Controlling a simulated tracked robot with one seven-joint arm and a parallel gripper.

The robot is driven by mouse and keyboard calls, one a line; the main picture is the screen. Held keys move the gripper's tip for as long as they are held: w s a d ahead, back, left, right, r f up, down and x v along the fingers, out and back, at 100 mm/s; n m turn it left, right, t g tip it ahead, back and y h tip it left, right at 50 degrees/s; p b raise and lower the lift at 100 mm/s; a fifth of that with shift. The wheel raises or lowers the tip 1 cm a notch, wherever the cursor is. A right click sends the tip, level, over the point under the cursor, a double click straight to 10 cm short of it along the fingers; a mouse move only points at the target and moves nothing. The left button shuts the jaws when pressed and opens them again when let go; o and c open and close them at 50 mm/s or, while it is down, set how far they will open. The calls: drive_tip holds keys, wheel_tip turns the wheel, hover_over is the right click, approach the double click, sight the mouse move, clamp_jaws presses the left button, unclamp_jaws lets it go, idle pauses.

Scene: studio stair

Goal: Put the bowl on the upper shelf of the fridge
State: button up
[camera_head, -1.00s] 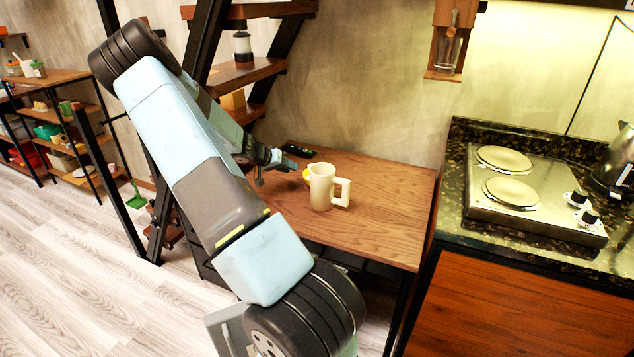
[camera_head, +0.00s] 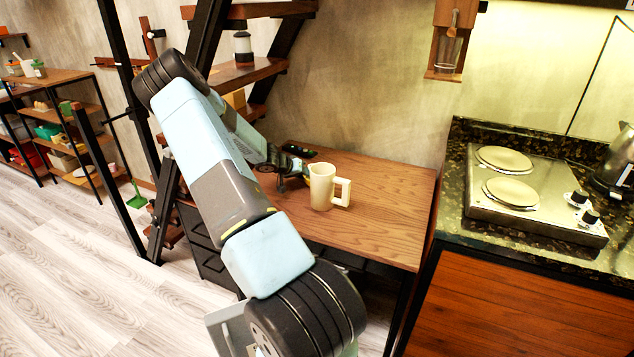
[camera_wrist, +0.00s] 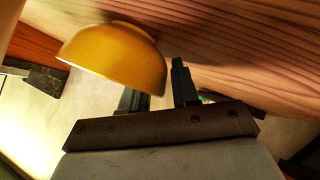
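The yellow bowl (camera_wrist: 118,58) fills the upper left of the wrist view, its foot toward the wooden table. The head view does not clearly show it now; my gripper and the cream mug cover that spot. My gripper (camera_wrist: 160,85) is at the bowl's rim with its fingers apart. One finger's tip is hidden behind the bowl's wall and the other stands outside it, with a gap beside the wall. In the head view my gripper (camera_head: 288,178) is low over the table, just left of the mug. I cannot make out a fridge.
The cream mug (camera_head: 322,187) stands on the wooden table (camera_head: 385,220), close to my gripper. A dark object (camera_head: 298,150) lies at the table's back. A hob (camera_head: 530,195) and kettle (camera_head: 617,165) are at right. Stairs (camera_head: 245,75) rise behind. The table's right side is clear.

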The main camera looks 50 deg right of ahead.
clamp_jaws()
drive_tip(key=shift+r, duration=0.2)
idle(0.6)
